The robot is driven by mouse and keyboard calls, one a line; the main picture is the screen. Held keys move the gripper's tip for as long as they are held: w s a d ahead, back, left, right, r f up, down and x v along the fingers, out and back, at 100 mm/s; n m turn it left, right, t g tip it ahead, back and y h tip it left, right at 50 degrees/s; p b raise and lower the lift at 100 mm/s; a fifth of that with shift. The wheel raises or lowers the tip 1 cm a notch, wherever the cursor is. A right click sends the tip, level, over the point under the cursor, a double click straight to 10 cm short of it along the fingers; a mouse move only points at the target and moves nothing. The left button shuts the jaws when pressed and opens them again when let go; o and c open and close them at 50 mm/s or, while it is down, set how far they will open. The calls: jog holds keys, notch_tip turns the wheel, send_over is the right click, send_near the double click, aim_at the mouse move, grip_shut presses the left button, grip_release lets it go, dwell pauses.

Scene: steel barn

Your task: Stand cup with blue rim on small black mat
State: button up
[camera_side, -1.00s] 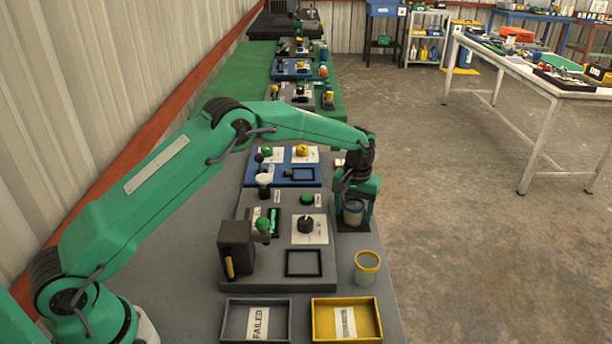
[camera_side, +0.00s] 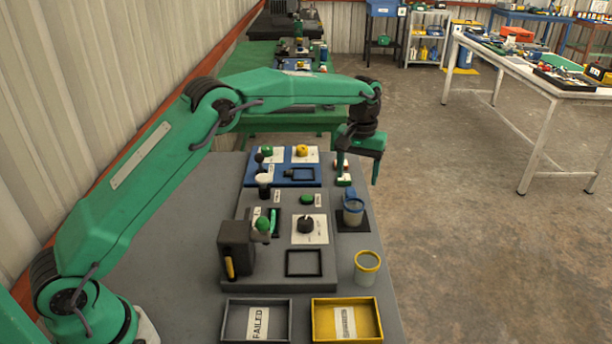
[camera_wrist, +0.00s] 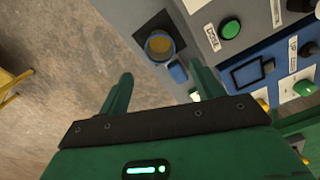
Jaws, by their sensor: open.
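The cup with blue rim (camera_side: 353,213) stands upright on the small black mat (camera_side: 364,225), with mat showing around its base. In the wrist view the cup (camera_wrist: 160,46) appears from above, beyond my fingertips, with part of the dark mat (camera_wrist: 152,25) beside it. My gripper (camera_side: 358,182) is open and empty, above and behind the cup in the side view and clear of it. Its two spread fingers also show in the wrist view (camera_wrist: 161,75).
A yellow-rimmed cup (camera_side: 367,268) stands nearer the camera. A small blue block (camera_side: 350,193) lies just behind the blue-rimmed cup. A grey panel (camera_side: 270,268) and blue panel (camera_side: 262,178) lie left. Grey and yellow trays (camera_side: 317,322) sit at the front.

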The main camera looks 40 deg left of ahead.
jog(key=shift+r, duration=0.2)
dwell(0.5)
jog(key=s+a+r+m+t, duration=0.1)
jog(key=s+a+r, duration=0.1)
jog(key=s+r, duration=0.6)
jog(key=s+a+r+m+t, duration=0.1)
jog(key=s+a+r+t, duration=0.15)
jog(key=s+r, duration=0.5)
jog(key=s+a+f+m+t, duration=0.1)
jog(key=s+f, duration=0.1)
jog(key=s, duration=0.9)
jog(key=s+a+f+m+t, duration=0.1)
jog(key=s+a+f, duration=0.1)
jog(key=s, duration=1)
jog(key=shift+s+m, duration=0.15)
jog(key=shift+m, duration=0.15)
jog(key=shift+f, duration=0.1)
